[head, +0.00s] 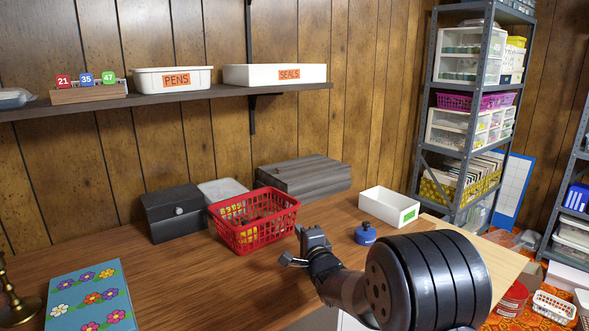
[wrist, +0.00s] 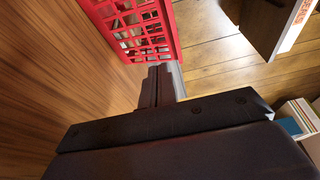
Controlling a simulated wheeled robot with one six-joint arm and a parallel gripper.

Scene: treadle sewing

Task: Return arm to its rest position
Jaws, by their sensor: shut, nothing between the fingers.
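My arm extends over the wooden table from the lower right in the head view. My gripper (head: 302,236) is just right of the red basket (head: 254,230) and in front of it, above the tabletop. In the wrist view, my gripper's fingers (wrist: 160,84) are together with nothing between them. The red basket also shows at the top of the wrist view (wrist: 130,27), beyond the fingertips. I cannot tell the exact gap between gripper and basket.
A blue round object (head: 365,235) and a white box (head: 388,206) stand right of my gripper. A dark box (head: 174,213) and a grey wooden case (head: 303,175) stand at the back. A flowered book (head: 91,296) lies front left; tabletop between it and my gripper is clear.

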